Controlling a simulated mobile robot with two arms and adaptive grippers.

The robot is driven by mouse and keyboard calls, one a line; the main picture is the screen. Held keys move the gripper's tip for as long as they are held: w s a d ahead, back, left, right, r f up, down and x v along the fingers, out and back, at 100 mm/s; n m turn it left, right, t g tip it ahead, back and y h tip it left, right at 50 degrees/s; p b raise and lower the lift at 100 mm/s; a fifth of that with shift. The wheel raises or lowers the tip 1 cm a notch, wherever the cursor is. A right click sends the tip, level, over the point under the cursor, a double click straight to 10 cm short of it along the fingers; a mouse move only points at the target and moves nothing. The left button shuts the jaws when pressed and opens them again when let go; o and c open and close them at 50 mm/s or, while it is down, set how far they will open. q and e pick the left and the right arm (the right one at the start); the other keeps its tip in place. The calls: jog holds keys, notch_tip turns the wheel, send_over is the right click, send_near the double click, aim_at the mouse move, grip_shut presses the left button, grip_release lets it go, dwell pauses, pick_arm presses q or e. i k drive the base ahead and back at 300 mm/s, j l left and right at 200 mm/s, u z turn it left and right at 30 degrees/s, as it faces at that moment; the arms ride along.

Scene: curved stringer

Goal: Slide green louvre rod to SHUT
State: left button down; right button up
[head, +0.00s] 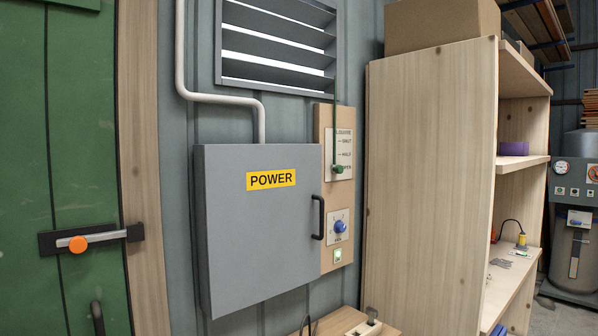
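The green louvre rod (335,120) runs down from the right side of the louvre (278,45) along a wooden board (327,190). Its green knob (338,169) is at the bottom of a white scale plate (344,143), beside the lowest mark, which reads as OPEN though the knob partly covers the word. SHUT and HALF are marked above it. The louvre's slats are tilted, with bright gaps between them. Neither of my grippers is in view.
A grey POWER cabinet (250,235) with a black handle (318,217) stands left of the board. A blue knob (340,226) and a lit green switch (337,255) sit below the scale. A wooden shelf unit (430,180) stands close on the right, a green door (60,160) at left.

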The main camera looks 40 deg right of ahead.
aim_at(338, 169)
jog(key=z, duration=1.6)
